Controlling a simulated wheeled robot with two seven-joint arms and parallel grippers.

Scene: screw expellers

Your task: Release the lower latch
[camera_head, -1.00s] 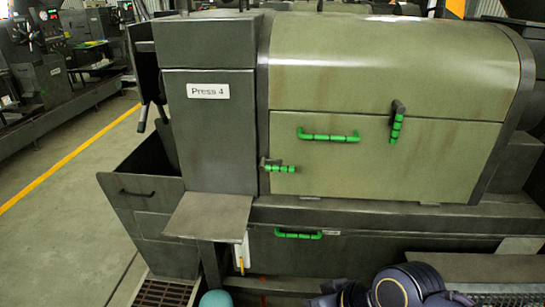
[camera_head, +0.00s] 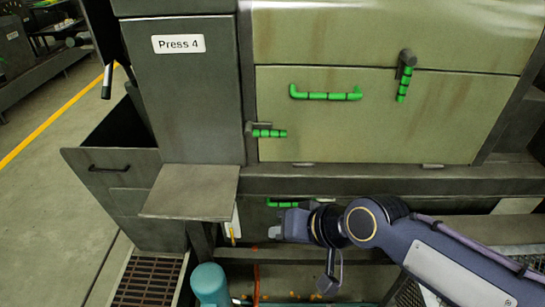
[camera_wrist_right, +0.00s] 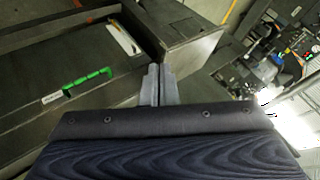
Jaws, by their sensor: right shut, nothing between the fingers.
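The lower latch (camera_head: 266,132) is at the left edge of the green press door (camera_head: 360,130); its green grip lies horizontal. The upper latch (camera_head: 405,75) sits higher and to the right, its green grip hanging down. A green door handle (camera_head: 326,93) is between them. My right gripper (camera_head: 276,232) is shut and empty. In the head view it appears below the lower latch, in front of the lower panel, partly covering that panel's green handle (camera_head: 283,203). In the right wrist view the shut fingertips (camera_wrist_right: 157,84) hold nothing, and a green handle (camera_wrist_right: 87,80) shows left of them. My left gripper is out of view.
A grey shelf (camera_head: 190,190) juts out left of my right gripper. An open-topped bin (camera_head: 112,180) stands further left. A floor grate (camera_head: 150,280) and a teal rounded object (camera_head: 209,285) are at the bottom. Space before the door looks clear.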

